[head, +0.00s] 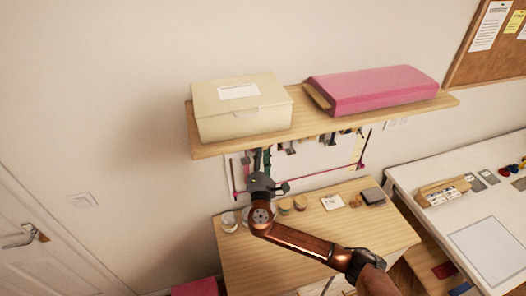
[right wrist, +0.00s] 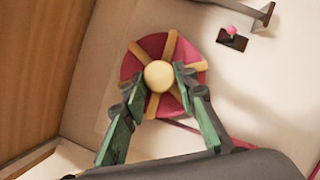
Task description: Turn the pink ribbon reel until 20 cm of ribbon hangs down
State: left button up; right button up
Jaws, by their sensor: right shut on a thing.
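The reel (right wrist: 130,68) fills the middle of the right wrist view. It is a dark pink disc with wooden spokes and a round pale wooden knob (right wrist: 158,76) at its centre. My right gripper (right wrist: 159,82) has its green-padded fingers on both sides of the knob and is shut on it. In the head view my right gripper (head: 263,160) reaches up under the wall shelf, which hides the reel there. A thin pink strip (right wrist: 238,143) shows behind the fingers; I cannot tell whether it is hanging ribbon. My left gripper is in neither view.
The shelf (head: 311,124) carries a cream box (head: 240,118) and a pink box (head: 375,90). Below, a wooden cabinet top (head: 285,257) holds jars, a card and small items. A white table (head: 430,220) stands at right. A dark bracket (right wrist: 262,14) juts near the reel.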

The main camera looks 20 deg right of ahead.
jog(key=n+y, duration=0.1)
jog(key=n, duration=0.1)
jog(key=n+t+y, duration=0.1)
jog(key=n, duration=0.2)
jog(key=n+t+y+b, duration=0.1)
jog(key=n, duration=0.2)
jog(key=shift+d+f, duration=0.25)
jog(key=shift+f, duration=0.1)
jog(key=n+y, duration=0.1)
jog(key=n, duration=0.1)
jog(key=n+y, duration=0.1)
jog(key=n, duration=0.2)
jog(key=shift+d+t+y, duration=0.15)
jog(key=shift+t+y, duration=0.15)
jog(key=shift+t, duration=0.1)
jog(key=shift+d+n+y, duration=0.1)
jog(key=shift+n+y, duration=1.3)
jog(key=shift+n, duration=1.1)
jog(key=o, duration=1.2)
jog(key=shift+c, duration=0.2)
jog(key=shift+r, duration=0.1)
